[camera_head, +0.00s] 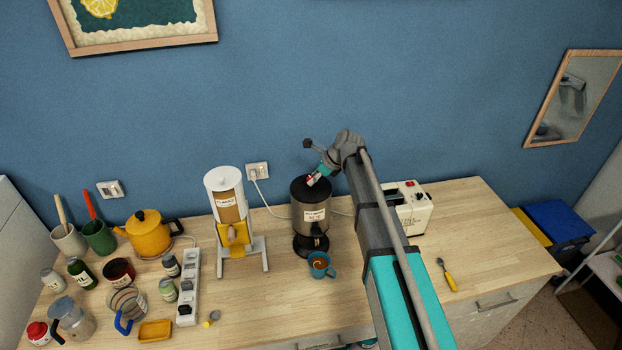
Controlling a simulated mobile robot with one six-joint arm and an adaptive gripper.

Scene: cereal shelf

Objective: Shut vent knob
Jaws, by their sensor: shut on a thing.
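A dark urn (311,215) with a white label and a tap stands near the back of the counter, against the blue wall. My gripper (312,181) reaches down from the upper right to the top of the urn. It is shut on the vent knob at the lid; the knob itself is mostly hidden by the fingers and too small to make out. A blue mug (320,265) with a brown drink stands under the tap.
A power strip (188,287), yellow kettle (150,232), jars and mugs crowd the left. A yellow-handled tool (449,279) lies at right on mostly clear counter.

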